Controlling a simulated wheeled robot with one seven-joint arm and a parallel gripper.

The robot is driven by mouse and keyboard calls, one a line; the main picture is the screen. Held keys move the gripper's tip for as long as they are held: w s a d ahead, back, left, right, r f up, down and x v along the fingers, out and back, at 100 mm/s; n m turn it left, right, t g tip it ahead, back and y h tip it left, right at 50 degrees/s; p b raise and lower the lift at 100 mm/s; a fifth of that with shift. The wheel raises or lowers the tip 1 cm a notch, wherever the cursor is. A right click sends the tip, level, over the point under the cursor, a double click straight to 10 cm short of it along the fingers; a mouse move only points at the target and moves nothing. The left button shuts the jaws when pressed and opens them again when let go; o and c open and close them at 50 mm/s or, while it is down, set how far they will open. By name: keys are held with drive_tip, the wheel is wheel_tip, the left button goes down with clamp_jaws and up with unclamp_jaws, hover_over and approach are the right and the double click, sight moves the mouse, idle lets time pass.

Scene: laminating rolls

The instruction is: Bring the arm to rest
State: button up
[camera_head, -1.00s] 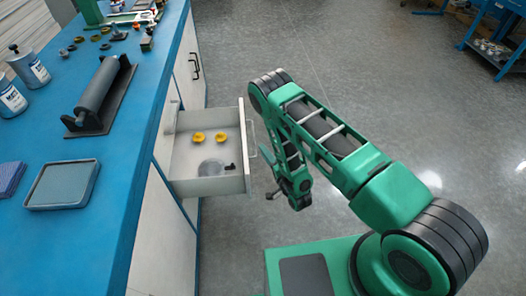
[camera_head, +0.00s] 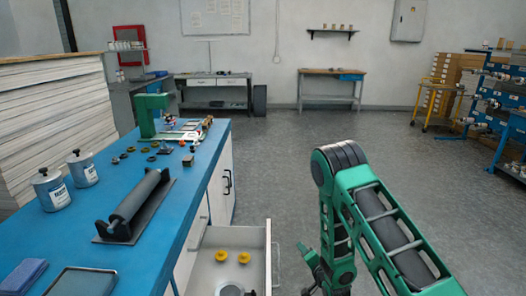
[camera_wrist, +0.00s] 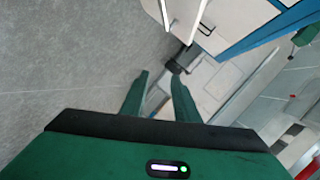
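My green arm (camera_head: 385,235) is folded at the right of the head view, to the right of the open drawer. My gripper (camera_wrist: 160,77) shows in the wrist view with two green fingers apart and nothing visible between them. It is outside the drawer, over the floor side. The open drawer (camera_head: 268,262) holds two yellow round pieces (camera_head: 222,255) and a grey disc (camera_head: 231,291), cut off by the frame's lower edge.
The blue bench (camera_head: 165,225) at left carries a dark roller on a stand (camera_head: 133,207), two labelled cans (camera_head: 83,168), a tray (camera_head: 84,283) and several small parts. A workbench (camera_head: 331,72) and shelves stand farther back. The grey floor (camera_head: 290,140) ahead is clear.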

drive_tip(key=s+d+r+n+g+h, duration=0.1)
drive_tip(key=d+r+g+h, duration=0.25)
drive_tip(key=d+r, duration=0.9)
drive_tip(key=s+d+r+n+g+h, duration=0.1)
drive_tip(key=s+d+r+g+h, duration=0.15)
drive_tip(key=s+d+r, duration=0.7)
drive_tip(key=s+r+g+y, duration=0.1)
drive_tip(key=s+r+g, duration=0.1)
drive_tip(key=s, duration=1)
drive_tip(key=s+d+r+n+g+y, duration=0.1)
drive_tip(key=s+r+g, duration=0.2)
drive_tip(key=s, duration=0.9)
drive_tip(key=s+d+r+g+y, duration=0.1)
drive_tip(key=s+r+g, duration=0.1)
drive_tip(key=s+r, duration=0.4)
drive_tip(key=s, duration=0.5)
drive_tip(key=shift+s+d, duration=0.2)
drive_tip(key=shift+s, duration=0.2)
drive_tip(key=shift+r, duration=0.1)
